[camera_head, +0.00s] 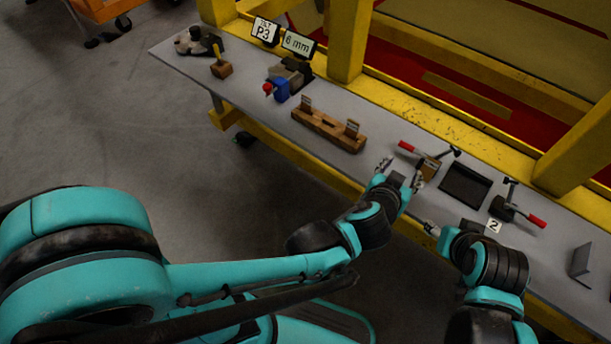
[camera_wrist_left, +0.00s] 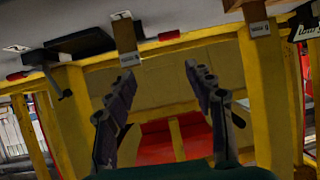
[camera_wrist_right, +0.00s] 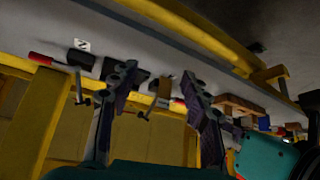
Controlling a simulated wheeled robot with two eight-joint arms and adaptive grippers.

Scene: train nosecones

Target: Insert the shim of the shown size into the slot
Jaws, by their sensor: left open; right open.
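A "6 mm" sign (camera_head: 299,44) stands at the back of the bench beside a "P3" sign (camera_head: 265,30). My left gripper (camera_head: 402,172) is open and empty at the bench's front edge, near that piece. My right gripper (camera_head: 430,228) is open and empty. I cannot tell which opening is the slot.
A dark tray (camera_head: 465,186) lies between two clamps with red handles (camera_head: 406,147) (camera_head: 537,220). A "2" label (camera_head: 493,226) sits near the front edge. Yellow posts (camera_head: 348,40) rise behind the bench.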

